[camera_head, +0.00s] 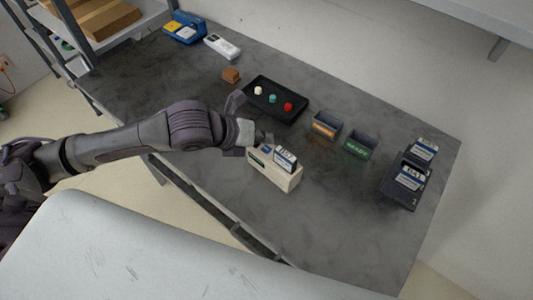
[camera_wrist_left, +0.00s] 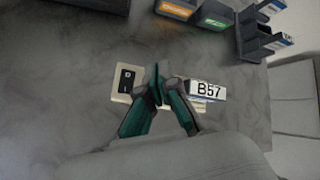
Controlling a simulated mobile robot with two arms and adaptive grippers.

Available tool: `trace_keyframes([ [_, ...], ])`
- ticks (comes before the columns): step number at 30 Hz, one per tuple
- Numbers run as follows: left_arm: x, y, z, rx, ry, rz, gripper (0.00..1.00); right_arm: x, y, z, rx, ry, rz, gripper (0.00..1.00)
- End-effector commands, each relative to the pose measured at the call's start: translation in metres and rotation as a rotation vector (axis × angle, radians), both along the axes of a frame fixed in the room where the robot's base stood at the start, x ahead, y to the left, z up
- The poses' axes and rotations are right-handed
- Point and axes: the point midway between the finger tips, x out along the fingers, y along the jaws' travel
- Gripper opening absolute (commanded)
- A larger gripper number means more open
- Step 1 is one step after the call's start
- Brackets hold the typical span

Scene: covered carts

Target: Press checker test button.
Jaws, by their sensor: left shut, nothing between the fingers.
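The checker (camera_head: 277,174) is a small cream box near the front edge of the dark grey table. A battery-like block with a white and blue label (camera_head: 286,159) stands in its top; in the left wrist view its label (camera_wrist_left: 208,90) reads B57. The wrist view also shows the checker's cream top (camera_wrist_left: 118,93) with a black panel (camera_wrist_left: 127,78) bearing small white marks. My left gripper (camera_head: 262,142) is shut and empty, over the checker between the panel and the block. Its fingers (camera_wrist_left: 160,82) hide the middle of the checker; I cannot make out the button. My right gripper is not in view.
A black tray (camera_head: 262,108) with three coloured knobs lies behind the checker. An orange-labelled bin (camera_head: 326,126) and a green-labelled bin (camera_head: 361,145) stand to the right. A dark rack (camera_head: 393,194) holds labelled blocks at far right. A pale surface (camera_head: 150,255) fills the lower front.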

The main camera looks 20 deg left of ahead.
Motion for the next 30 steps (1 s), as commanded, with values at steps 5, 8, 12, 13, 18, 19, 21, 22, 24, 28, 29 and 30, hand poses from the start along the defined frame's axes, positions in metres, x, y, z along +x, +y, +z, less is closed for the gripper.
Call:
trace_keyframes([
  [5,0.0,-0.0002,-0.0088,-0.001,0.0,-0.001,0.0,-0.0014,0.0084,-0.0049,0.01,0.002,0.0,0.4],
  [8,0.0001,-0.0003,-0.0083,-0.001,-0.001,0.0,0.0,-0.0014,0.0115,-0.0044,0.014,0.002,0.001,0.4],
  [12,0.0001,-0.0002,-0.0081,-0.001,-0.001,0.0,0.0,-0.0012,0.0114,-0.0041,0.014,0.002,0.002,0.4],
  [13,0.0001,-0.0002,-0.0081,-0.001,-0.001,0.0,0.0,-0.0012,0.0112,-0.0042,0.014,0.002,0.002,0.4],
  [18,0.0001,-0.0002,-0.0081,-0.001,-0.001,0.0,0.0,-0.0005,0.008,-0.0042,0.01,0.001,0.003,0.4],
  [19,0.0002,-0.0002,-0.008,-0.001,-0.001,0.0,0.0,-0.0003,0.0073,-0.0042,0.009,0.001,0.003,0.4],
  [21,0.0002,-0.0002,-0.008,-0.001,-0.001,0.0,0.0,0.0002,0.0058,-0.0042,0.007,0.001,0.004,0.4],
  [22,0.0002,-0.0002,-0.008,-0.001,-0.001,0.0,0.0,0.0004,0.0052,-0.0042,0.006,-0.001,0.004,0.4],
  [24,0.0002,-0.0002,-0.008,-0.001,-0.001,0.0,0.0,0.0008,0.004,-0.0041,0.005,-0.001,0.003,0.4],
  [28,0.0002,-0.0002,-0.008,-0.001,-0.001,0.0,0.0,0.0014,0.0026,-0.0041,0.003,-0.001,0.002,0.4],
  [29,0.0002,-0.0002,-0.008,0.0,-0.002,-0.001,0.0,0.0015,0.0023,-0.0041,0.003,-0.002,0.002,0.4],
  [30,0.0002,-0.0002,-0.008,0.0,-0.002,-0.001,0.0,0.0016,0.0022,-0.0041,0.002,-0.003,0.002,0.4],
])
